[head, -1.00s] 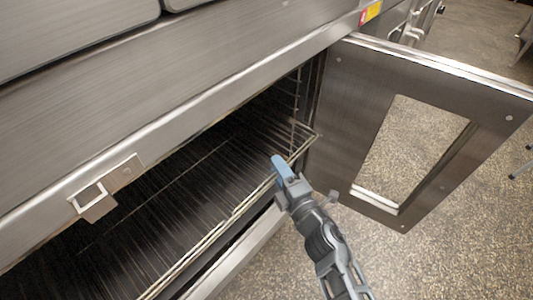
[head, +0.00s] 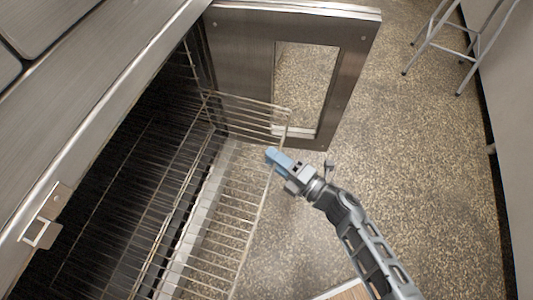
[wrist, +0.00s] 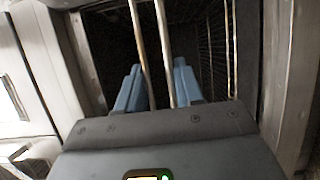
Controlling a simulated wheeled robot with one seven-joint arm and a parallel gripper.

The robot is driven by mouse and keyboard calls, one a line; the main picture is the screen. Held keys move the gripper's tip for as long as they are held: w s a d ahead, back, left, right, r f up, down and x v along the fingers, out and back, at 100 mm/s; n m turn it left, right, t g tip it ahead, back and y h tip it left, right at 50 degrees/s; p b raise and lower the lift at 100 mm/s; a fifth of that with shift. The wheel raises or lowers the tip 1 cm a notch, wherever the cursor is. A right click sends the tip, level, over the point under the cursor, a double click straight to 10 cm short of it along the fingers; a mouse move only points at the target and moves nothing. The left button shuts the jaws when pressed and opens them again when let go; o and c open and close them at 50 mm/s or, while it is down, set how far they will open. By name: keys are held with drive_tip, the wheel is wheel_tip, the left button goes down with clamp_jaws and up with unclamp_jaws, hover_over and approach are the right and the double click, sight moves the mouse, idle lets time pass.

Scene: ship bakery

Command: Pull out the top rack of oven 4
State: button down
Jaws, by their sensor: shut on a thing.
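The top rack (head: 216,242) is a wire rack that sticks well out of the open oven (head: 110,200) in the head view. My gripper (head: 279,160) is shut on the rack's front rail, near its far corner. In the wrist view, two bright rack wires (wrist: 155,50) run up between my blue fingers (wrist: 158,88). The inner part of the rack is in the dark oven cavity. No oven number is readable.
The oven door (head: 240,60) stands open at the far side, close beyond the rack's far end. A metal stool (head: 440,40) stands at the upper right. The speckled floor (head: 420,150) right of the rack is mostly clear.

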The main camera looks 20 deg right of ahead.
drive_tip(key=c, duration=0.8)
unclamp_jaws()
drive_tip(key=shift+v, duration=3.9)
drive_tip(key=s+d+r+m+h+p, duration=0.1)
drive_tip(key=s+r+m+h+p, duration=0.2)
drive_tip(key=s+r+m, duration=0.5)
drive_tip(key=s+d+r+m+h+p, duration=0.1)
drive_tip(key=s+r+m+h+p, duration=0.2)
drive_tip(key=s+r+m, duration=0.5)
drive_tip(key=s+d+r+m+h+p, duration=0.1)
drive_tip(key=s+r+m+h+p, duration=0.2)
drive_tip(key=s+r+m, duration=0.5)
drive_tip(key=shift+s+r+g, duration=0.15)
drive_tip(key=shift+s+r, duration=0.1)
drive_tip(key=shift+r, duration=1.25)
drive_tip(key=shift+s+r+g, duration=0.1)
drive_tip(key=shift+s+r, duration=0.15)
drive_tip(key=shift+r, duration=1.25)
drive_tip(key=shift+s+r+g, duration=0.15)
drive_tip(key=shift+s+r, duration=0.05)
drive_tip(key=shift+r, duration=1.3)
